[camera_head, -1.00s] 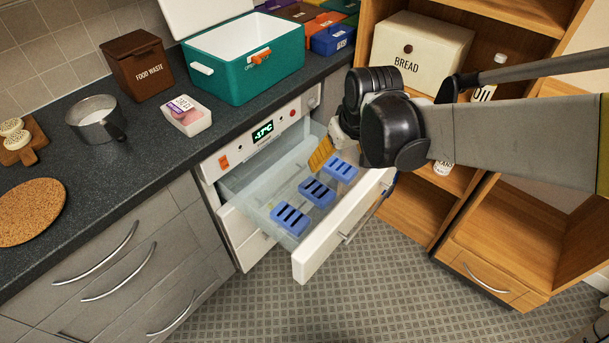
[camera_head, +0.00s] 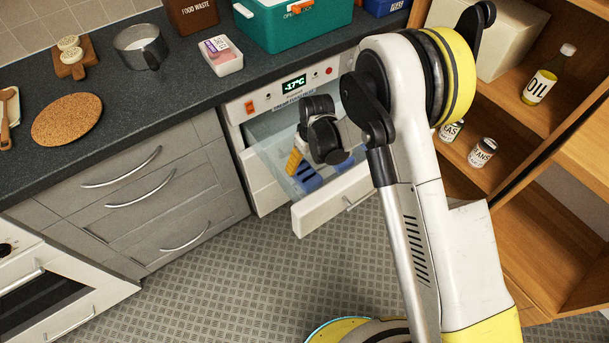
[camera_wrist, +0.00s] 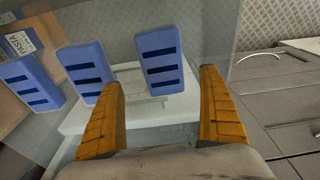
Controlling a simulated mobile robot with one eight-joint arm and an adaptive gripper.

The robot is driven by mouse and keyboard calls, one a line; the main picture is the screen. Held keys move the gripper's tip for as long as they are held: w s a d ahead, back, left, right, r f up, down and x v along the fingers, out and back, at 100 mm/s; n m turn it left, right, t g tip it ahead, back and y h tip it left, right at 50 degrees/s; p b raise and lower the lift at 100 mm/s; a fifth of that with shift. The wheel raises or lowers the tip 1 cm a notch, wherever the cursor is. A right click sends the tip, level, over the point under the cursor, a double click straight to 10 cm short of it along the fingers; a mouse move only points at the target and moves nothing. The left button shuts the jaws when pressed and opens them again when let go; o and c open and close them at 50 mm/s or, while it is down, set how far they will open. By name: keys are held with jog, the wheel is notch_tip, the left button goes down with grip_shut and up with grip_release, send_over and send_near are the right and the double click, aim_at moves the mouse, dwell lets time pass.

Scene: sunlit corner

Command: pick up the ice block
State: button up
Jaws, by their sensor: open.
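Three blue blocks with dark slots, which look like ice blocks, lie in the open freezer drawer (camera_head: 335,204). In the wrist view one ice block (camera_wrist: 160,62) lies ahead between the finger lines, with a middle block (camera_wrist: 86,72) and a left block (camera_wrist: 31,82) beside it. In the head view my arm hides much of them; part of one block (camera_head: 308,181) shows. My gripper (camera_wrist: 160,78) is open and empty, its orange fingers apart, pointing down into the drawer. One finger shows in the head view (camera_head: 293,161). I cannot tell its height above the blocks.
The freezer panel (camera_head: 293,83) and counter (camera_head: 185,100) stand behind the drawer. A teal cooler box (camera_head: 295,25), a meat pack (camera_head: 221,55) and a pot (camera_head: 140,47) are on the counter. A wooden shelf (camera_head: 520,120) stands right. The floor (camera_head: 230,280) in front is clear.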

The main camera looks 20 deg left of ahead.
aim_at(304, 171)
jog(key=f+b, duration=0.1)
jog(key=f, duration=0.1)
jog(key=f+b, duration=0.1)
jog(key=f, duration=0.1)
jog(key=a+f+b, duration=0.1)
jog(key=f, duration=0.1)
jog(key=shift+f, duration=0.4)
jog(key=shift+r, duration=0.1)
jog(key=shift+c, duration=0.3)
jog(key=c, duration=1.5)
